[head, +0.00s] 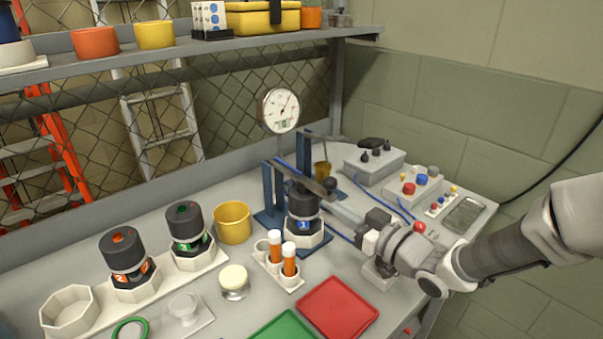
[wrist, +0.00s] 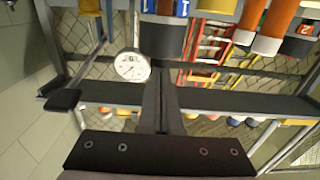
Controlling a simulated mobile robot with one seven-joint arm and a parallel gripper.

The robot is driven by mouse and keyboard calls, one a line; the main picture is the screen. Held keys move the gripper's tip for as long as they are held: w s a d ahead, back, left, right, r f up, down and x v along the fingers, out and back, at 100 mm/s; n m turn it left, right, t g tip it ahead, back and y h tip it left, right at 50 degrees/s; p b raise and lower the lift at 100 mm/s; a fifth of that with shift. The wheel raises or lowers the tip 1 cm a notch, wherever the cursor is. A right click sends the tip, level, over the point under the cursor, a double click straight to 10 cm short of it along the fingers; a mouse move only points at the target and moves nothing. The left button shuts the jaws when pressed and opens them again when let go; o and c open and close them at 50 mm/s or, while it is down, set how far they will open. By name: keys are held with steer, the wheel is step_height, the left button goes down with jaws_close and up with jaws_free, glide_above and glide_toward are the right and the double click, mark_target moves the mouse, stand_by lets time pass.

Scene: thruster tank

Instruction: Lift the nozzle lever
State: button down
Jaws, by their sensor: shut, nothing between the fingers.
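The thruster numbered 1 (head: 303,203), a dark cylinder with a blue label, stands in a white holder at the blue test stand (head: 268,219). A dial gauge (head: 280,110) rises on the stand behind it. A grey bar (head: 300,177) slopes across the top of this thruster; I cannot tell whether it is the nozzle lever. My gripper (head: 331,192) is shut and empty, close to the thruster's upper right side. In the wrist view, which is upside down, the shut fingers (wrist: 163,90) point toward the dark cylinder (wrist: 162,40). Any contact is unclear.
Thrusters 2 (head: 122,252) and 3 (head: 185,225) stand at left. A yellow cup (head: 232,222), orange-filled tubes (head: 290,262) and a red tray (head: 338,308) lie nearby. A shelf (head: 200,57) overhangs the bench.

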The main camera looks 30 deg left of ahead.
mark_target(333, 180)
step_height(333, 180, up, 4)
steer(key=shift+f+p, duration=0.25)
steer(key=shift+p, duration=0.8)
steer(key=r+p, duration=0.1)
steer(key=r, duration=0.1)
steer(key=a+r+p, duration=0.1)
steer(key=shift+w+r+p, duration=0.15)
steer(key=shift+r+p, duration=0.25)
steer(key=shift+w+a+r+p, duration=0.1)
steer(key=shift+a+r+p, duration=0.35)
steer(key=shift+r, duration=0.3)
steer(key=shift+w+a+r+p, duration=0.1)
steer(key=shift+a+r+p, duration=0.35)
steer(key=shift+r, duration=0.3)
steer(key=shift+w+a+r+p, duration=0.1)
steer(key=shift+a+r+p, duration=0.25)
steer(key=shift+r+p, duration=0.3)
steer(key=w+a+r+p, duration=0.1)
steer(key=w+a+r, duration=0.1)
steer(key=a, duration=0.4)
steer(key=w+a+r+p, duration=0.2)
steer(key=a+r, duration=0.3)
steer(key=a, duration=0.2)
steer(key=shift+a+r, duration=0.25)
steer(key=shift+r, duration=0.05)
steer(key=v, duration=0.7)
steer(key=shift+d, duration=0.1)
